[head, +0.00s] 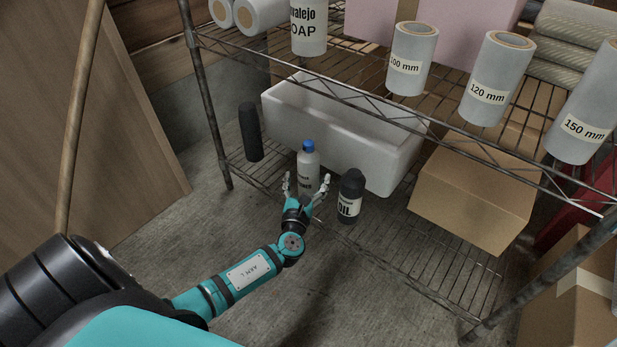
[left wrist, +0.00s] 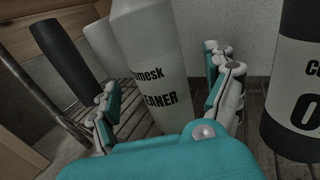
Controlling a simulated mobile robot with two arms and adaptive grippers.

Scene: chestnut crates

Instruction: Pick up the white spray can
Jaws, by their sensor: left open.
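The white spray can (head: 308,163) has a blue cap and stands upright on the lower wire shelf, in front of a white bin. In the left wrist view the white can (left wrist: 155,70) carries dark lettering ending in "CLEANER"; its top is cut off. My left gripper (head: 306,186) is open, with one finger on each side of the can's lower part. The left wrist view shows the fingers (left wrist: 167,98) apart, with the can between and beyond them. A gap shows on the right; contact on the left cannot be told. My right gripper is not in view.
A dark bottle marked "OIL" (head: 350,196) stands close to the right of my gripper. A black cylinder (head: 250,132) stands to the left. The white bin (head: 400,168) is behind, a cardboard box (head: 465,205) to the right. The upper wire shelf (head: 360,100) overhangs.

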